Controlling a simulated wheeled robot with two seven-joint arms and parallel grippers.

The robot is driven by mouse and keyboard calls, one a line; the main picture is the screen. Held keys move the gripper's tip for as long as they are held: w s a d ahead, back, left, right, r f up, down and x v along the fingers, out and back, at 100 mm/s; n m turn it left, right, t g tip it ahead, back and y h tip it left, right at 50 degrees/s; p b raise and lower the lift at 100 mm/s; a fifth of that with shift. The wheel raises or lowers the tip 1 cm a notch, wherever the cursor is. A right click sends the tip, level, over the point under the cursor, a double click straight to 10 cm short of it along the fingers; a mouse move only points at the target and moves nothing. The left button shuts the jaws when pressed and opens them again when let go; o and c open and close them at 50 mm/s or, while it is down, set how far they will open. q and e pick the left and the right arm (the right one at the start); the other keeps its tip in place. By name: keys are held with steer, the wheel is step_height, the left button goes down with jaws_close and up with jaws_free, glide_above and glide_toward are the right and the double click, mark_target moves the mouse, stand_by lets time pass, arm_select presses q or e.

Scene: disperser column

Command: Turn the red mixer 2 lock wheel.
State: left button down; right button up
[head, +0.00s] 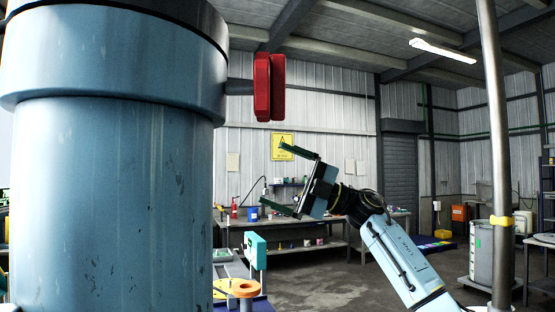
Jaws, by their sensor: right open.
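The red lock wheel (270,87) shows nearly edge-on in the head view, on a short dark shaft at the right side of the big blue-grey column (115,190). My right gripper (284,180) is open and empty, with its two green-edged fingers pointing left. It is below the wheel and apart from it in the picture. The column's side is to the left of the gripper, with a gap between them. The far side of the wheel is hidden. My left gripper is not in view.
A vertical metal pole (497,150) with a yellow clamp stands at the right. A workbench (300,247) stands behind. The space around the gripper looks clear.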

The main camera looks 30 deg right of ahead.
steer(key=s+r+n+g+h, duration=0.15)
steer(key=s+r+n, duration=0.25)
steer(key=s+r, duration=0.65)
steer(key=h, duration=0.3)
glide_toward(278, 88)
steer(key=shift+n, duration=0.3)
steer(key=x, duration=0.3)
steer(key=p+x, duration=0.1)
steer(key=x, duration=0.2)
steer(key=w+x, duration=0.1)
steer(key=x, duration=0.3)
steer(key=shift+w+d+r, duration=0.1)
steer(key=shift+d+r, duration=0.15)
steer(key=shift+d, duration=0.1)
steer(key=c, duration=0.6)
